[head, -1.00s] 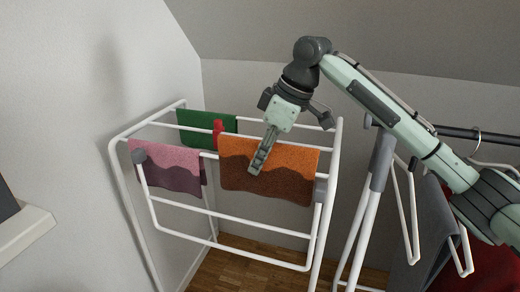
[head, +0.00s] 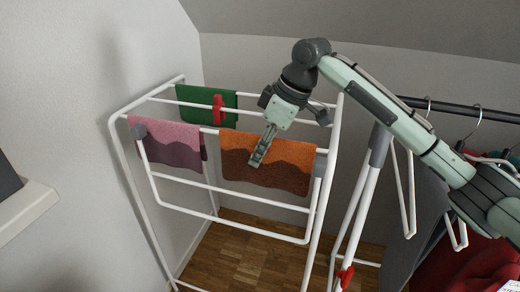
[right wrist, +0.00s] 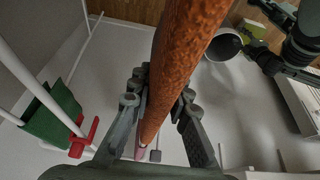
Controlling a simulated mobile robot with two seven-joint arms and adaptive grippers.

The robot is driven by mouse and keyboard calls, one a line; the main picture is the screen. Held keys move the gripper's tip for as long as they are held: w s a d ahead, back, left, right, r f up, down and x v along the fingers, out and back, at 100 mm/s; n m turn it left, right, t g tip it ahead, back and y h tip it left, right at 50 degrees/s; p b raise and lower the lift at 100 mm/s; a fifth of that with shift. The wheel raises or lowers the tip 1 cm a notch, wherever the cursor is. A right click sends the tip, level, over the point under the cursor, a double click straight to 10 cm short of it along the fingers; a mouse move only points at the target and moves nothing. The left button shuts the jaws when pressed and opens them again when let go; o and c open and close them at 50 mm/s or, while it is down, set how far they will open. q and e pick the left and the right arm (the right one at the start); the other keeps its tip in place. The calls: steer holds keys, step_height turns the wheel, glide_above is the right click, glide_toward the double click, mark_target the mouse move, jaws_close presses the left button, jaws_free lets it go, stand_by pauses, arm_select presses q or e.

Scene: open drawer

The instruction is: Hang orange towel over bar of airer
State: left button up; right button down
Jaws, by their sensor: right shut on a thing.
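The orange towel (head: 295,165), with a darker wavy lower part, lies along the front top bar of the white airer (head: 333,140) and hangs down on the near side. Its upper edge is level with the bar; how much hangs behind is hidden. My right gripper (head: 257,160) is in front of the towel, pointing down, shut on it. In the right wrist view the towel (right wrist: 185,60) runs edge-on between the fingers (right wrist: 158,100). A dark jointed part at that view's upper right may be my left gripper (right wrist: 285,45); its jaws are unclear.
A pink towel (head: 165,142) hangs left of the orange one on the same bar. A green towel (head: 200,105) with a red clip (head: 218,110) hangs on a bar behind. A clothes rack (head: 455,134) stands at right; a wall is close at left.

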steer(key=c, duration=1.3)
jaws_free()
steer(key=shift+c, duration=0.2)
